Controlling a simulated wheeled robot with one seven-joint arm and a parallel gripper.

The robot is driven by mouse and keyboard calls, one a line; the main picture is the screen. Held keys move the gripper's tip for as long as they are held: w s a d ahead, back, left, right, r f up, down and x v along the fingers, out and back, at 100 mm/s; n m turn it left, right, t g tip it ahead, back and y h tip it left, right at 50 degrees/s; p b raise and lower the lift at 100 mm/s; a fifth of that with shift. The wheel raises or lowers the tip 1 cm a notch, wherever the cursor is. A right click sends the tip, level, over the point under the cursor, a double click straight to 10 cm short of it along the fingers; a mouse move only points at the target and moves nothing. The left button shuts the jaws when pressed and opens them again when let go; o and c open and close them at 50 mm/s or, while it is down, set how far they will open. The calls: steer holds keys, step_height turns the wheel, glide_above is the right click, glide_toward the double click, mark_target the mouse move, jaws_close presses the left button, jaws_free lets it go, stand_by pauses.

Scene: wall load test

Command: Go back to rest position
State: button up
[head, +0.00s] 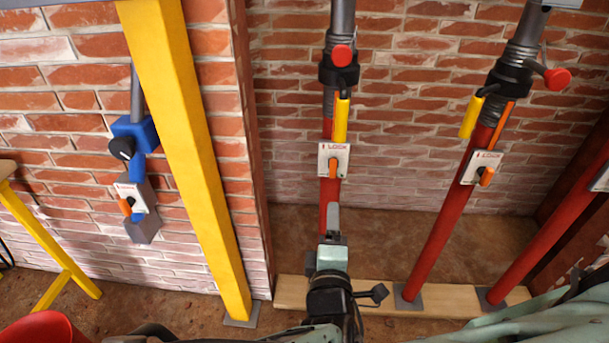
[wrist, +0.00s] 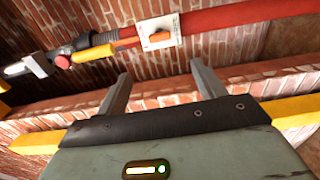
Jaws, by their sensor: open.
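My gripper (wrist: 160,92) is open in the wrist view, with its two grey fingers apart and nothing between them. In the head view my gripper (head: 332,222) points up in front of the lower part of the middle red prop (head: 326,215). That prop carries a white LOCK plate (head: 333,152) with an orange lever (head: 333,168) and a yellow handle (head: 341,118). The plate also shows in the wrist view (wrist: 158,32), beyond the fingers and apart from them. I cannot tell whether my gripper touches the prop.
A second red prop (head: 438,235) leans to the right, and another (head: 540,245) stands further right. A yellow post (head: 190,150) and a blue clamp device (head: 138,132) are at the left. A wooden plank (head: 290,291) lies under the props. Brick walls close off the back.

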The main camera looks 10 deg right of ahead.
steer(key=w+d+f+m+g+y, duration=0.3)
steer(key=d+f+m+g, duration=0.1)
steer(key=m+g, duration=0.6)
steer(key=s+d+r+m+g+y, duration=0.1)
steer(key=s+d+r+m+g, duration=0.15)
steer(key=d+r, duration=0.5)
steer(key=s+d+r+m+g+y, duration=0.2)
steer(key=s+d+r, duration=0.1)
steer(key=d+r, duration=0.45)
steer(key=s+a+r+n+g+p, duration=0.1)
steer(key=s+a+r+n+p, duration=0.2)
steer(key=a, duration=0.6)
steer(key=s+a+r+n+g+p, duration=0.1)
steer(key=s+a+r+n+p, duration=0.3)
steer(key=s+a+r+p, duration=0.3)
steer(key=s+a+r, duration=0.2)
steer(key=s+a, duration=0.1)
steer(key=shift+s+a+g, duration=0.3)
steer(key=shift+g, duration=0.05)
